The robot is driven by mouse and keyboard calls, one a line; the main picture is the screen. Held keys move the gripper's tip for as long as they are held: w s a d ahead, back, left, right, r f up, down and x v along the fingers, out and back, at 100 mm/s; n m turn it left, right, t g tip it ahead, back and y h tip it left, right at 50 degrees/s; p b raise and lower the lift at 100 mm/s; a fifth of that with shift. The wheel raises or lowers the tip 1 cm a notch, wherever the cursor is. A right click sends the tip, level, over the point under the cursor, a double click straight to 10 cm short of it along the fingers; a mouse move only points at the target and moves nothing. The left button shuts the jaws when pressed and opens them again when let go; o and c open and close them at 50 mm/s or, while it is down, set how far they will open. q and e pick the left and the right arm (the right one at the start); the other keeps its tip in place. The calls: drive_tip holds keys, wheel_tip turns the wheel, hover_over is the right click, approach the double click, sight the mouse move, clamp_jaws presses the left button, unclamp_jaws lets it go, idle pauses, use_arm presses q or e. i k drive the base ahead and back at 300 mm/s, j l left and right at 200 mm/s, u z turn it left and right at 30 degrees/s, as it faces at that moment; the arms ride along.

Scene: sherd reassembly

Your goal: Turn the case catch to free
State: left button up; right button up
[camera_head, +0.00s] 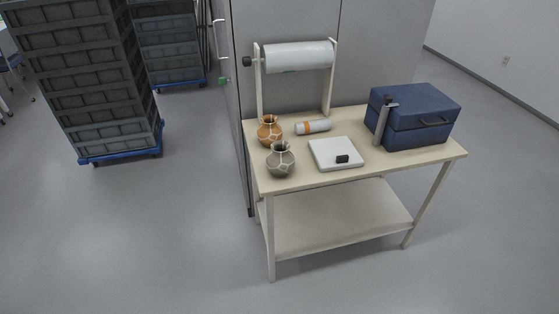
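A dark blue case (408,133) stands with its lid down at the right end of the cream table (290,183). A dark handle (436,122) is on its front. A pale upright bar (381,125) with a dark knob (389,100) at its top stands at the case's left front corner. This looks like the catch, but its exact setting is too small to tell. Neither of my grippers is in view.
A paper roll (300,56) hangs behind. Crate stacks (90,80) stand left; front floor is clear.

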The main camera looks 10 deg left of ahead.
sight(388, 99)
drive_tip(key=i+j, duration=0.2)
drive_tip(key=i, duration=0.2)
drive_tip(key=i+j, duration=0.15)
drive_tip(key=i, duration=0.25)
